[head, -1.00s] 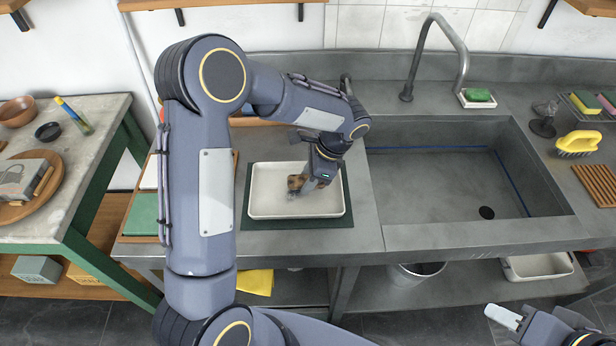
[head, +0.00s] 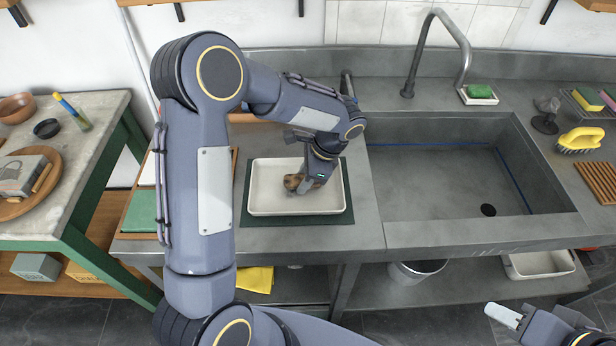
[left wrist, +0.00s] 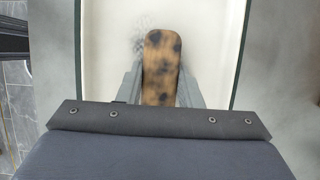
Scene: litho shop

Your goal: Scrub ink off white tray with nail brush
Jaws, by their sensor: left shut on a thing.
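The white tray (head: 268,205) lies on a dark green mat (head: 347,215) on the counter left of the sink. My left gripper (head: 306,183) is over the tray's middle, shut on the nail brush (head: 292,182), a brown, dark-spotted wooden piece. In the left wrist view the brush (left wrist: 162,65) sits between the fingers, over the tray (left wrist: 110,40). A faint grey ink smudge (left wrist: 138,42) shows beside the brush. The bristles are hidden, so I cannot tell if they touch the tray. My right gripper (head: 505,315) is only partly in view at the bottom right.
The sink (head: 440,190) with a tall faucet (head: 440,40) is to the right. A yellow brush (head: 580,139), a wooden rack (head: 597,180) and a green sponge on a dish (head: 479,92) stand around it. A green-framed table (head: 60,190) is at the left.

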